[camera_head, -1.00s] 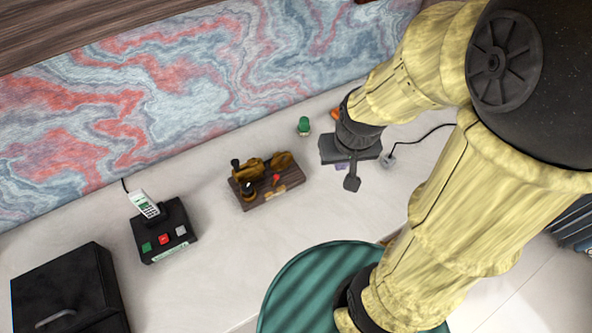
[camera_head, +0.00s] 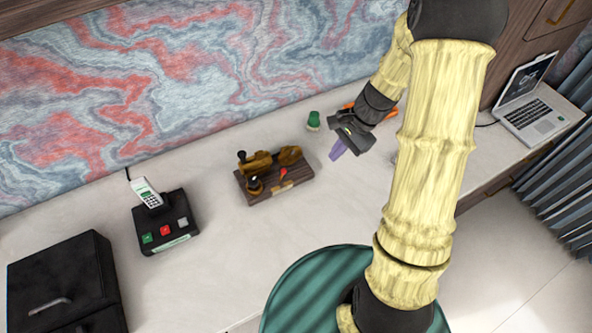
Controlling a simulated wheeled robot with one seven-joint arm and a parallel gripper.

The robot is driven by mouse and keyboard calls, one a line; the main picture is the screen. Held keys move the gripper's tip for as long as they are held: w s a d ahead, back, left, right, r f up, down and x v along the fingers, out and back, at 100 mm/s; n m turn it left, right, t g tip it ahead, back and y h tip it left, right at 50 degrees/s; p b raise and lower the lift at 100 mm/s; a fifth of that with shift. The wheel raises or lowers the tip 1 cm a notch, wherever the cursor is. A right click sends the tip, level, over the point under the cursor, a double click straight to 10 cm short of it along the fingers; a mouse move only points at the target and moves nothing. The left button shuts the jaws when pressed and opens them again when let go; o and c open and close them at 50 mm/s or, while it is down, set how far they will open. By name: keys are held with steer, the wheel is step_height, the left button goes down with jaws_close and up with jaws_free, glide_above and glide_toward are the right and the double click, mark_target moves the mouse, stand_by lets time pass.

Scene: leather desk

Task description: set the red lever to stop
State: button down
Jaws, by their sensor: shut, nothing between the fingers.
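The red lever (camera_head: 283,172) is small and stands at the right part of a dark wooden board (camera_head: 296,180) that carries brass parts. Its marked positions are too small to read, so I cannot tell which setting it is at. My gripper (camera_head: 340,151) is shut and empty, above the desk to the right of the board and apart from the lever. A purple piece shows at the gripper's end; I cannot tell whether it is part of the fingers or a thing behind them.
A green-topped thing (camera_head: 313,121) stands between board and gripper. A black phone base (camera_head: 167,222) with coloured buttons and a black box (camera_head: 62,275) are to the left. A laptop (camera_head: 535,113) is at right. A round green seat (camera_head: 310,290) is in front. Desk before the board is clear.

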steer(key=w+f+m+t+y+b, duration=0.1)
steer(key=w+f+m+y, duration=0.2)
steer(key=w+f+m, duration=0.3)
step_height(320, 180, down, 3)
steer(key=shift+w+d+f+m+y+b, duration=0.1)
steer(key=shift+w+d+m+y+b, duration=0.3)
steer(key=shift+w, duration=0.1)
steer(key=shift+a+f, duration=0.1)
steer(key=shift+a, duration=0.05)
steer(key=p, duration=0.3)
glide_toward(282, 175)
step_height(282, 175, down, 4)
steer(key=d, duration=0.1)
steer(key=a, duration=0.1)
steer(key=a+p, duration=0.1)
steer(key=a, duration=0.1)
steer(key=shift+w, duration=0.35)
steer(key=shift+w, duration=0.15)
